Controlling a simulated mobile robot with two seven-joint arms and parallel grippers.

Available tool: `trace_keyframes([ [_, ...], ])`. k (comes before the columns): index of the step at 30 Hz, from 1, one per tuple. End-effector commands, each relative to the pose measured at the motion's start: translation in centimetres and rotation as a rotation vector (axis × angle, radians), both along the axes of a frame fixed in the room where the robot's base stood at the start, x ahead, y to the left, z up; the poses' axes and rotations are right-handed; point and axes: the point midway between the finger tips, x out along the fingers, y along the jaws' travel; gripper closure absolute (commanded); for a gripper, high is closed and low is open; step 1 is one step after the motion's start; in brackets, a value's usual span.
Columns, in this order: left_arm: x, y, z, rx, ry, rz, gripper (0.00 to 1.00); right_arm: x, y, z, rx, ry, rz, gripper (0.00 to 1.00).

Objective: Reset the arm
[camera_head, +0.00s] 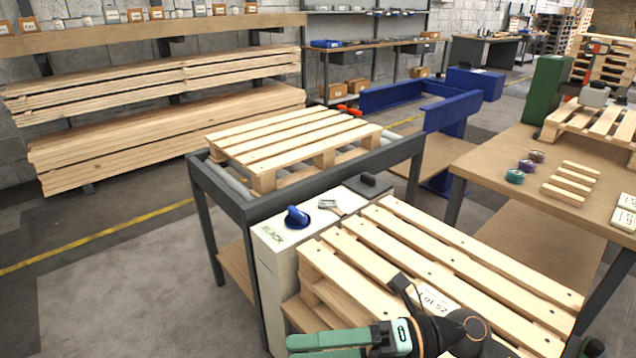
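My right gripper (292,349), with green fingers, is at the bottom edge of the view and points left. Its dark arm (465,330) comes in from the bottom right, in front of the near pallet stack (440,255). The lower finger is partly cut off by the frame, so I cannot tell whether the gripper is open or shut. No object shows between the fingers. My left gripper is not in view.
A white cabinet (278,268) with a blue-handled tool (297,217) stands left of the near stack. Behind it, a pallet (290,140) lies on a roller conveyor (232,195). A wooden workbench (500,165) stands right. Floor (120,290) at left is clear.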

Motion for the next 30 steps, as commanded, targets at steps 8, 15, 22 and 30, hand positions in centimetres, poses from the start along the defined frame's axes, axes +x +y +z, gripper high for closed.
trace_keyframes([
  [8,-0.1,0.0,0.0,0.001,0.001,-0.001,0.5,6.9,-4.8,-0.6,0.595,0.722,-0.574,0.0],
  [15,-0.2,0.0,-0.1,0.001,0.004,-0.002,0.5,6.3,-12.4,-15.5,0.776,1.444,-1.121,0.0],
  [22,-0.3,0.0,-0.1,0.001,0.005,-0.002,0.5,-2.8,-14.8,-27.2,0.725,1.996,-1.461,0.0],
  [30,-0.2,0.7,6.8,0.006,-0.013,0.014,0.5,-5.8,-15.9,-23.3,0.715,2.106,-1.545,0.0],
])
